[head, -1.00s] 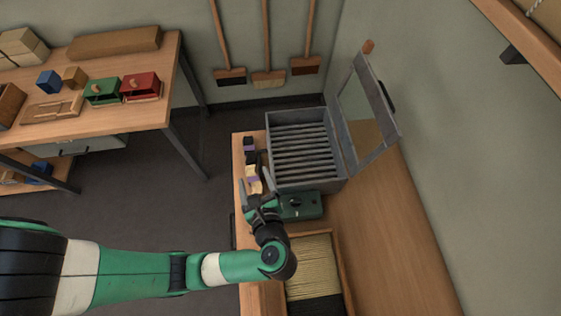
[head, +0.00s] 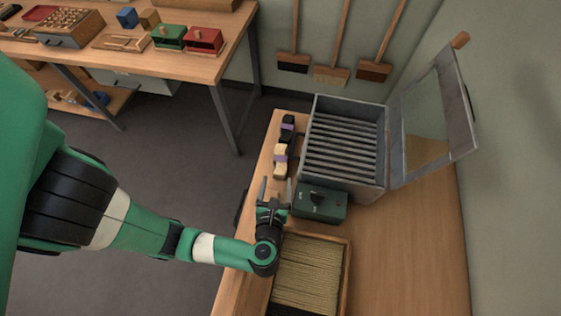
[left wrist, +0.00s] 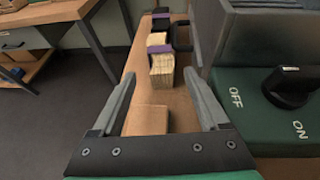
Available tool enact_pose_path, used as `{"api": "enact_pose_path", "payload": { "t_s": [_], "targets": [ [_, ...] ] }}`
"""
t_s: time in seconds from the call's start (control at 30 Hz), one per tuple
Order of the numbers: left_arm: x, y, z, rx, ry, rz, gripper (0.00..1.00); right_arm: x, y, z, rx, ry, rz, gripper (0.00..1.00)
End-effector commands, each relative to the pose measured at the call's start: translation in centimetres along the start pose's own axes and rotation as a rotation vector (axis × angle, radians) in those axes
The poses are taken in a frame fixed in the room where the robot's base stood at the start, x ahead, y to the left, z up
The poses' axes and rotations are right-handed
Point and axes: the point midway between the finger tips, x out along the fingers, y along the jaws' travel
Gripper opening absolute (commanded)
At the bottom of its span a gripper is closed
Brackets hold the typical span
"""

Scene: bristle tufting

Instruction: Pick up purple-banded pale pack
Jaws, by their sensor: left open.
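The purple-banded pale pack (head: 279,171) lies on the wooden bench beside the grey slatted box, with a purple band round its middle. It shows in the left wrist view (left wrist: 162,70), end-on, just beyond the fingertips and between their lines. My left gripper (head: 276,184) is open and empty, just short of the pack's near end. A dark pack with a purple band (head: 288,120) lies right behind the pale one. My right gripper is not in view.
A green switch box (head: 320,204) stands close to the right of my left gripper, and the grey slatted box (head: 346,107) rises right of the packs. A tray of pale bristles (head: 345,275) is nearer. The bench's left edge is close to the packs.

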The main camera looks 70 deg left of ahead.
Motion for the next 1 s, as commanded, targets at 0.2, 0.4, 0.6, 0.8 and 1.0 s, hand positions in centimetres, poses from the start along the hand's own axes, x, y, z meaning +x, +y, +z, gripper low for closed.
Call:
{"api": "enact_pose_path", "payload": {
  "t_s": [0.2,0.4,0.6,0.8,1.0],
  "targets": [
    [1.2,0.0,-0.1,0.000,0.001,0.000,0.78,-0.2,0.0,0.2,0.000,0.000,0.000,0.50],
    [4.0,0.3,-0.4,-0.002,0.001,0.006,0.78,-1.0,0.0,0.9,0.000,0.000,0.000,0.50],
    [6.3,0.2,-0.2,-0.001,0.000,0.001,0.78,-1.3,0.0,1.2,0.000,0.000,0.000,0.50],
    [6.3,0.1,-0.1,0.000,0.000,-0.002,0.78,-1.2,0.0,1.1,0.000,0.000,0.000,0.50],
    [6.3,0.1,-0.1,0.000,0.000,-0.002,0.41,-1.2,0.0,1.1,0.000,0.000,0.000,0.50]
  ]
}}
